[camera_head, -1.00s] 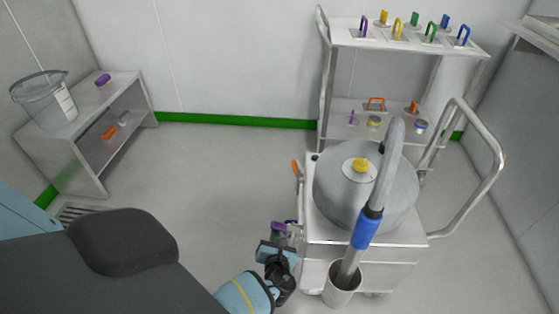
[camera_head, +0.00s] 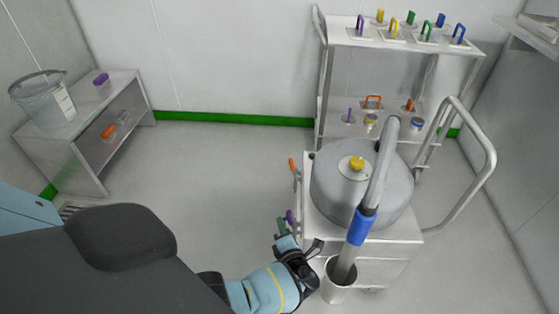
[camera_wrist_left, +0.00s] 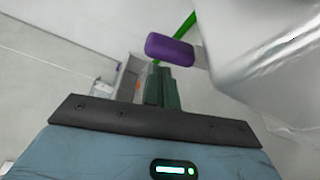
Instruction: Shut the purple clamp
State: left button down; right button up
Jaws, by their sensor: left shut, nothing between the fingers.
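The purple clamp's handle (camera_head: 289,216) shows as a small piece close against the left side of the white cart (camera_head: 311,230). In the left wrist view it is a rounded purple grip (camera_wrist_left: 170,49) just beyond my fingertips. My left gripper (camera_head: 281,225) is beside the cart's left edge, close to the purple handle. Its green fingers (camera_wrist_left: 163,84) are together with nothing between them. I cannot tell whether the fingers touch the handle. The clamp's base is hidden, and I cannot tell whether the clamp is fully shut. My right gripper is out of view.
A round grey vessel (camera_head: 345,197) with a yellow knob sits on the cart. An orange handle (camera_head: 293,168) is on the cart's left side. Floor to the left is free; a shelf rack (camera_head: 345,139) stands behind.

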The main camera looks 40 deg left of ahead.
pick_arm(q)
jog(key=shift+w+d+r+m+y, duration=0.1)
jog(key=shift+d+m+y, duration=0.05)
jog(key=shift+m, duration=0.35)
jog(key=shift+w+d+r+m+y, duration=0.1)
jog(key=shift+m+y, duration=0.05)
jog(key=shift+m, duration=0.35)
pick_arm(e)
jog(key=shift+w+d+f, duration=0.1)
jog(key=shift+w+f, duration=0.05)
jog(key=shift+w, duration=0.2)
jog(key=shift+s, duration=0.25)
pick_arm(q)
jog(key=shift+s, duration=0.1)
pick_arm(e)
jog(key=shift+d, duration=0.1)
